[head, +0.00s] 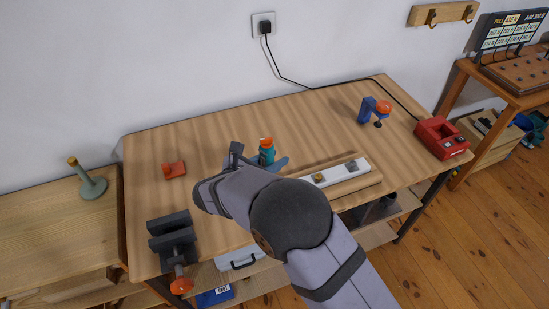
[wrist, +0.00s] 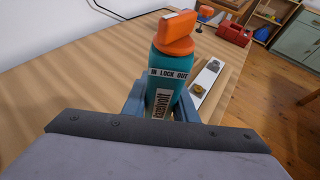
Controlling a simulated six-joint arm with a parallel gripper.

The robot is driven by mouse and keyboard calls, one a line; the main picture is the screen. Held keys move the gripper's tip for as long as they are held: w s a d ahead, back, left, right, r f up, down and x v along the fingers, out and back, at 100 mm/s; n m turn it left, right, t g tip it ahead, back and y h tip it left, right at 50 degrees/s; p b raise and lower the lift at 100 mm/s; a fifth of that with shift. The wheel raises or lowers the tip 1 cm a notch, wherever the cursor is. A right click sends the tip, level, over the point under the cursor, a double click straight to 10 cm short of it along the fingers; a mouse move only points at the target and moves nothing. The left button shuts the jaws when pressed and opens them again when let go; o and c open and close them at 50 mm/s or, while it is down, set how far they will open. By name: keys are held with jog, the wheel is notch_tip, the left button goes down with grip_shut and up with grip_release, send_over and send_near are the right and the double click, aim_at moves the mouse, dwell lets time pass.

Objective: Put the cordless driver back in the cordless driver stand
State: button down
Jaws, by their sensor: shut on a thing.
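My gripper (head: 262,162) is over the middle of the workbench. It is shut on an upright teal thing with an orange top and a "LOCK OUT" label, which I take to be the cordless driver (head: 267,154). In the wrist view the driver (wrist: 170,64) stands between the blue fingers (wrist: 160,108), which hide its lower part. I cannot tell whether it touches the bench. A red box with a cord, likely the cordless driver stand (head: 437,136), sits at the bench's right end, apart from the gripper. It also shows in the wrist view (wrist: 234,34).
A white strip on a wooden board (head: 343,172) lies right of my gripper. A blue thing with an orange knob (head: 367,109) stands behind. A dark vise (head: 171,235) is at front left, a small red thing (head: 174,170) at left. The back of the bench is mostly clear.

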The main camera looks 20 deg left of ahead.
jog(key=shift+f+b, duration=1.25)
jog(key=shift+f, duration=0.55)
jog(key=shift+f, duration=0.15)
jog(key=c, duration=1.4)
grip_release()
jog(key=shift+o, duration=0.2)
jog(key=shift+f, duration=0.1)
jog(key=shift+s, duration=0.1)
jog(key=b+v, duration=0.2)
jog(key=v, duration=0.5)
